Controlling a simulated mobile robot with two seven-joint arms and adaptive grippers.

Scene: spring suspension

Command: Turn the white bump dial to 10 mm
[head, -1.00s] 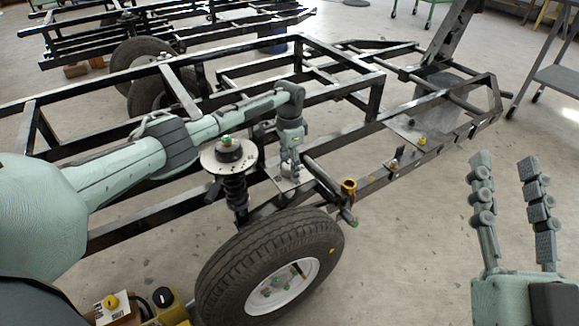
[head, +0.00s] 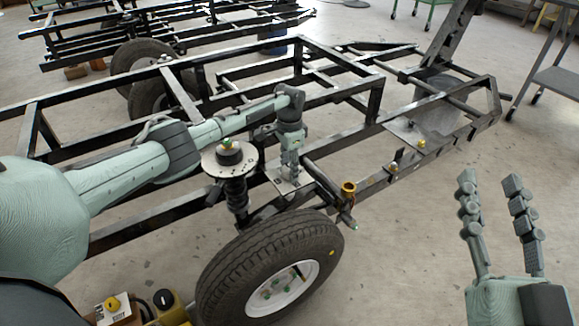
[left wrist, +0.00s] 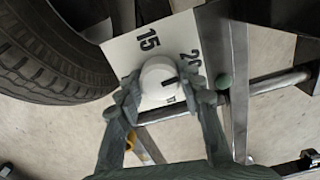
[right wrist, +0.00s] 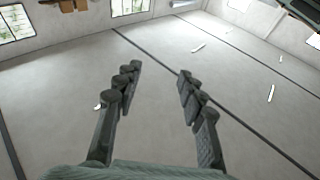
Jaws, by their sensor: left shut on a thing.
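The white bump dial (left wrist: 160,76) is a round knob on a pale plate (left wrist: 122,48) in the left wrist view. The plate shows the numbers 15 and 20; other marks are partly covered. A short dark line shows on the knob; I cannot tell its exact setting. My left gripper (left wrist: 166,90) is shut on the dial, one finger on each side. In the head view my left gripper (head: 289,174) points down at the plate beside the spring (head: 236,192) and hides the dial. My right gripper (head: 490,178) is open and empty at the right, over floor.
The tyre (head: 226,262) stands just in front of the plate. Black frame rails (head: 345,138) surround it, with a brass-coloured cup (head: 348,188) to its right. The floor by my right gripper is clear.

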